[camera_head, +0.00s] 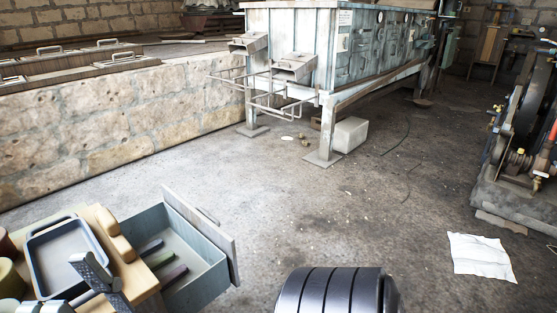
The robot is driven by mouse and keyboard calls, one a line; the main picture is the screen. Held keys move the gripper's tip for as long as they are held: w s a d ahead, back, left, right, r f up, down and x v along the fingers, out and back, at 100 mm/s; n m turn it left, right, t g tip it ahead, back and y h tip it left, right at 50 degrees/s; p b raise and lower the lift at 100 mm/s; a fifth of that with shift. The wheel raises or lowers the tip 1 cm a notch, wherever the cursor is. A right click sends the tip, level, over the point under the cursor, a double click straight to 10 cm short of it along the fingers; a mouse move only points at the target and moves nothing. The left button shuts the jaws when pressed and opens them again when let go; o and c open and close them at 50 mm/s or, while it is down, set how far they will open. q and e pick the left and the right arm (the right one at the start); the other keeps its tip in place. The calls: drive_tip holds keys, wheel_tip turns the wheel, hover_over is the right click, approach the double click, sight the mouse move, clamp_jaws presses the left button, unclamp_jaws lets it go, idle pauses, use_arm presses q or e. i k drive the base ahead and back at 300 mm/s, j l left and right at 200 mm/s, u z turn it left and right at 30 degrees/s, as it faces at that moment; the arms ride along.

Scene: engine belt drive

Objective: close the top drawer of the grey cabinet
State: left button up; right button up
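The grey cabinet is at the bottom left, mostly cut off by the frame; its wooden top (140,272) shows. Its grey-blue drawer (209,270) is pulled well out to the right, with its front panel and handle (208,215) facing away from the cabinet. Several dark, green and purple bar-like things (160,259) lie inside it. A dark ribbed rounded part of mine (338,290), seemingly at my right gripper, shows at the bottom centre, right of the drawer and apart from it. Its fingers are not visible.
On the cabinet top are a grey tray (64,252), a mallet-like tool (93,272) and wooden pieces (114,233). Bare concrete floor surrounds the open drawer. A white sheet (481,257) lies at the right, near machinery (520,140).

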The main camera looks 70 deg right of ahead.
sight(196, 239)
drive_tip(key=l+z, duration=0.3)
drive_tip(key=l, duration=1.85)
